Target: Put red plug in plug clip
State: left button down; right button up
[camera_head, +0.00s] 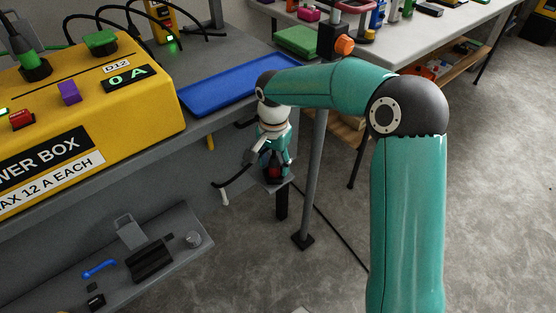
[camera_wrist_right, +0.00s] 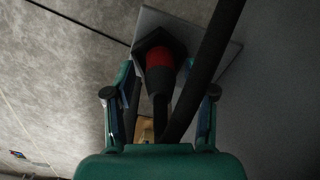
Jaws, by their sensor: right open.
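The red plug (camera_wrist_right: 160,58) has a dark grey body and a thick black cable. In the right wrist view its red end sits in or against a dark, angular holder, which looks like the plug clip (camera_wrist_right: 178,40), on a grey plate. How deep it sits I cannot tell. The red plug also shows small in the head view (camera_head: 274,172), low beside the bench's end. My right gripper (camera_head: 274,150) points down there; in the wrist view its fingers (camera_wrist_right: 158,85) stand apart on either side of the plug. My left gripper is in neither view.
A yellow power box (camera_head: 120,95) stands on the bench at left, beside a blue tray (camera_head: 235,85). A lower shelf (camera_head: 185,255) holds small parts. A grey post (camera_head: 312,180) stands just right of the gripper. Open floor (camera_head: 500,180) lies at the right.

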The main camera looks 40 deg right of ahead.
notch_tip(320, 180, up, 12)
jog(key=p, duration=0.3)
jog(key=shift+p, duration=0.4)
